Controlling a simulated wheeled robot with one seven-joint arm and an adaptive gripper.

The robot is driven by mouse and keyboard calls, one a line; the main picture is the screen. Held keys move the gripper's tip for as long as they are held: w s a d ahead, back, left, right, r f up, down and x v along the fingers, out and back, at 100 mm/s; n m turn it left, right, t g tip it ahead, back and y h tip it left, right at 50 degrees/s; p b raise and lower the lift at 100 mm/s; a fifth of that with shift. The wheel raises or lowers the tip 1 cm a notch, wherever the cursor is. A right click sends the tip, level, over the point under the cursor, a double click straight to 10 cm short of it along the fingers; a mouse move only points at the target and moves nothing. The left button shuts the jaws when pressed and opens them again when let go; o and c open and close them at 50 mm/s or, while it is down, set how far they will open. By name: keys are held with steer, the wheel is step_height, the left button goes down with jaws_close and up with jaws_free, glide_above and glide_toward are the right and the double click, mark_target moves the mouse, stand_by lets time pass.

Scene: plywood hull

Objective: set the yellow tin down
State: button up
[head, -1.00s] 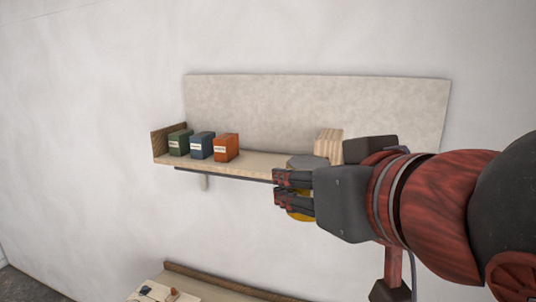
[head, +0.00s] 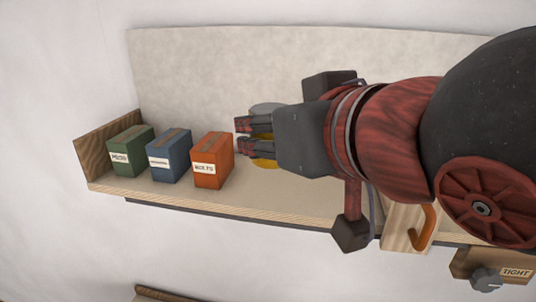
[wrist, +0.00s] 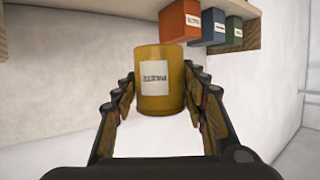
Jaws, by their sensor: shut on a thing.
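The yellow tin (wrist: 162,90) shows large in the wrist view, with a pale label whose lettering appears upside down. My gripper (wrist: 162,100) is shut on it, one finger on each side. In the head view, my gripper (head: 255,135) comes in from the right and covers much of the tin (head: 266,163); a grey round top shows above the fingers. The tin is over the shelf (head: 260,200), right of the orange box. I cannot tell whether its base touches the shelf.
Green (head: 130,150), blue (head: 169,157) and orange (head: 212,160) boxes stand in a row at the shelf's left end, by a wooden end board (head: 105,145). A wooden piece with an orange handle (head: 424,228) and a box marked TIGHT (head: 515,272) are lower right. Shelf right of the orange box looks bare.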

steer(key=w+a+f+p, duration=0.1)
steer(key=w+f, duration=0.2)
steer(key=w, duration=0.1)
steer(key=w+a+f+p, duration=0.1)
steer(key=w+f+p, duration=0.1)
steer(key=w, duration=0.2)
steer(key=w+a+f+p, duration=0.1)
steer(key=w+f, duration=0.2)
steer(key=w, duration=0.1)
steer(key=shift+w+f, duration=0.1)
steer(key=shift+f, duration=0.2)
steer(key=shift+w+f+p, duration=0.2)
steer(key=shift+f+p, duration=0.05)
steer(key=shift+p, duration=0.1)
steer(key=shift+w+f+p, duration=0.15)
steer(key=shift+f+p, duration=0.25)
steer(key=shift+f, duration=1.4)
steer(key=shift+f, duration=0.15)
steer(key=o, duration=1.3)
steer(key=shift+c, duration=0.2)
steer(key=shift+o, duration=0.4)
